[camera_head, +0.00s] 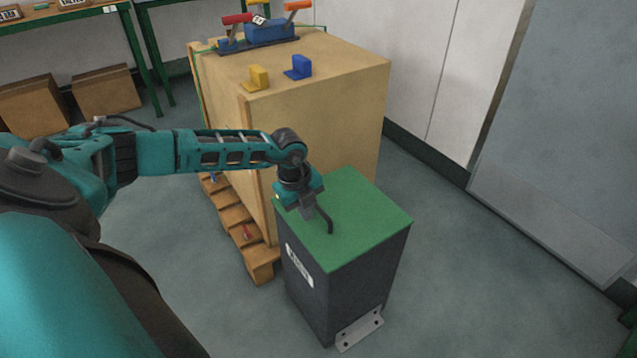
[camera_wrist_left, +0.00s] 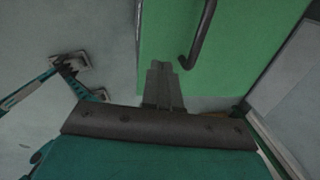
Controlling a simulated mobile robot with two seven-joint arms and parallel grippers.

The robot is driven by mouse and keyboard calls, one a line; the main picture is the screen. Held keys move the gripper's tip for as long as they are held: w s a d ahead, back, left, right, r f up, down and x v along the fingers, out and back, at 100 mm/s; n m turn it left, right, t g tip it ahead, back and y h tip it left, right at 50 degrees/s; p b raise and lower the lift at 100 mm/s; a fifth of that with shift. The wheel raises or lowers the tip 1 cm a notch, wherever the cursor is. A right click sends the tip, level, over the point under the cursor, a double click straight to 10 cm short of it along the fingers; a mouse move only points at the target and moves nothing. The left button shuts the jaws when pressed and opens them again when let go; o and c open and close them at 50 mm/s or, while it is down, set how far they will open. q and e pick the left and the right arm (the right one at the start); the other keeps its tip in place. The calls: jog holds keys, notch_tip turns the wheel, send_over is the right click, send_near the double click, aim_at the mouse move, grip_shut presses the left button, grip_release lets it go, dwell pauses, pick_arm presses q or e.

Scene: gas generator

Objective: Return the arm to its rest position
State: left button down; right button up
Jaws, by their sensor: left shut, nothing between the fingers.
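My left arm reaches in from the left in the head view. Its gripper (camera_head: 308,213) points down, shut and empty, over the green top of a dark box (camera_head: 372,209). In the left wrist view the two fingers (camera_wrist_left: 159,68) are together with nothing between them. A dark bent handle (camera_head: 328,223) is on the green top, just right of the fingers; it also shows in the left wrist view (camera_wrist_left: 198,42), apart from the fingertips there. The exact height of the fingers above the top is hard to tell. My right gripper is in neither view.
A large wooden crate (camera_head: 330,130) on a pallet (camera_head: 234,222) stands behind the box, close to my forearm. Yellow (camera_head: 257,78) and blue (camera_head: 299,67) brackets sit on it. Cardboard boxes (camera_head: 105,91) lie back left. Floor is open right of the box.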

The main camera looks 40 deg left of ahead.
pick_arm(q)
jog(key=s+a+r+p, duration=0.1)
jog(key=s+a, duration=0.1)
jog(key=s, duration=0.5)
jog(key=shift+s+a+r, duration=0.2)
